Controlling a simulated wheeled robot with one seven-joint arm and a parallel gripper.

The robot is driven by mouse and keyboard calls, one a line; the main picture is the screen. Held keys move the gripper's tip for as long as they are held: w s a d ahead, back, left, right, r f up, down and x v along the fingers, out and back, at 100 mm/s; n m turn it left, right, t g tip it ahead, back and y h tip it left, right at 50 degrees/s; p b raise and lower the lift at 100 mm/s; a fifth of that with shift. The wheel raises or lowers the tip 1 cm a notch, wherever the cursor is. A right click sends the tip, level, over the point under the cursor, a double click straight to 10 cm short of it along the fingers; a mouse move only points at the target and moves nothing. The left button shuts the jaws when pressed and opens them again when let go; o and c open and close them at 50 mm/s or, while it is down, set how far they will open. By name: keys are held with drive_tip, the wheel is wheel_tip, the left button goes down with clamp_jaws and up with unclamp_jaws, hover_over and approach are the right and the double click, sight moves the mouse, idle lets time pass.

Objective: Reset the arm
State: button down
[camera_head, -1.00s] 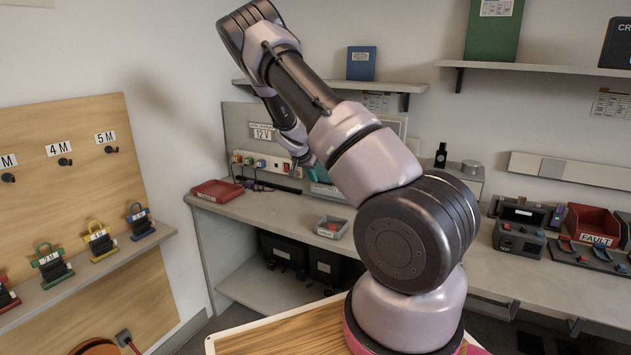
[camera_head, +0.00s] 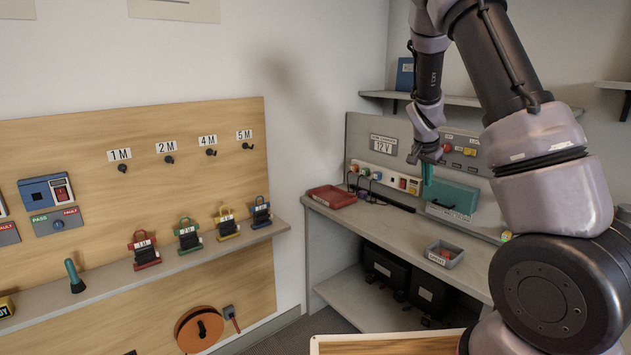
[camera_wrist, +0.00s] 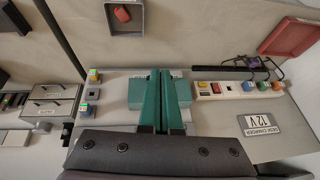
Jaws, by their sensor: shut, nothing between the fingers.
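My gripper (camera_head: 427,174) is at the right in the head view, at the end of my raised arm, pointing down above the workbench. Its teal fingers are together and hold nothing. In the wrist view the two teal fingers (camera_wrist: 164,100) lie side by side at the centre. Behind them is a teal box (camera_head: 452,198) on the workbench, against the back panel; the fingers partly cover it in the wrist view.
The workbench (camera_head: 385,235) carries a red tray (camera_head: 332,197), a small grey bin (camera_head: 444,254) and a 12 V charger panel with sockets (camera_head: 390,180). A wooden board on the left has hooks (camera_head: 169,159) above a shelf (camera_head: 200,262) with several coloured clips.

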drive_tip(key=s+a+r+n+y, duration=0.1)
drive_tip(key=s+a+r+y, duration=0.25)
drive_tip(key=s+r, duration=0.7)
drive_tip(key=s+a+r+n+t, duration=0.1)
drive_tip(key=s+a+r, duration=0.1)
drive_tip(key=s+r, duration=0.2)
drive_tip(key=s+a+r+n+t+y, duration=0.1)
drive_tip(key=s+a+r+n, duration=0.1)
drive_tip(key=s, duration=0.9)
drive_tip(key=s+a+r+n+t, duration=0.1)
drive_tip(key=s+a+r+n, duration=0.1)
drive_tip(key=s+r, duration=0.5)
drive_tip(key=shift+s+a+y, duration=0.35)
drive_tip(key=shift+s+a, duration=0.1)
drive_tip(key=shift+a, duration=0.45)
